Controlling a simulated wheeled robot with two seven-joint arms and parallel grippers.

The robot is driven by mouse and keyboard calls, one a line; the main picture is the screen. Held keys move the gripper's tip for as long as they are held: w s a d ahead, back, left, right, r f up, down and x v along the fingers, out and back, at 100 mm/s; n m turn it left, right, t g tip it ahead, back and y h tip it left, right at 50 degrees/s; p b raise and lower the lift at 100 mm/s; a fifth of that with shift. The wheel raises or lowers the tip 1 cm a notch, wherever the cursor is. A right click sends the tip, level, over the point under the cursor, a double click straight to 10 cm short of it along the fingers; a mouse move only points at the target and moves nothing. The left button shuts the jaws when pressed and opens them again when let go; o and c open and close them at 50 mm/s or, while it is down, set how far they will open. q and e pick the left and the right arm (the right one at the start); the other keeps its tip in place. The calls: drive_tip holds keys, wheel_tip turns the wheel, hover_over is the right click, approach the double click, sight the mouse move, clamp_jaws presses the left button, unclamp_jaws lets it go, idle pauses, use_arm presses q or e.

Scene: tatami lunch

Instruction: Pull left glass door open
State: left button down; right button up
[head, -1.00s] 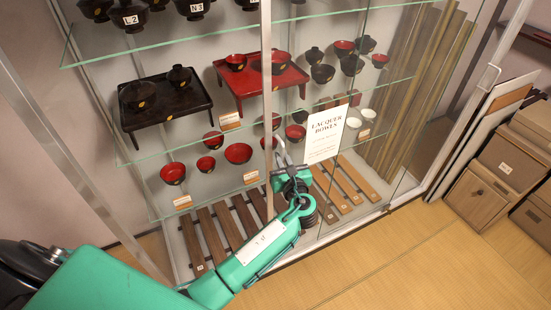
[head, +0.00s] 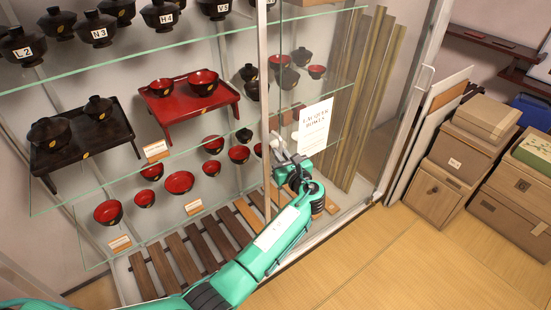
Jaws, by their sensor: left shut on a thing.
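The glass-fronted cabinet shows in the head view, with a metal upright (head: 262,80) near its middle. I take this upright as the edge of the left glass door; the clear glass makes it hard to tell how far the door stands open. My left gripper (head: 277,148) is at this upright, low on the cabinet front, and is shut on what looks like the door handle. The fingers and wrist hide most of the handle. My right gripper is not in view.
Glass shelves hold dark bowls (head: 60,135), red bowls (head: 180,182) and a red tray table (head: 190,105). A white sign (head: 313,127) stands just right of my gripper. Cardboard boxes (head: 470,145) stand at the right.

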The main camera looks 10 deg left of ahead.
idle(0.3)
use_arm(q)
drive_tip(key=c, duration=1.6)
unclamp_jaws()
drive_tip(key=p+v, duration=0.5)
drive_tip(key=v, duration=0.7)
drive_tip(key=shift+d, duration=0.1)
drive_tip(key=shift+w, duration=0.1)
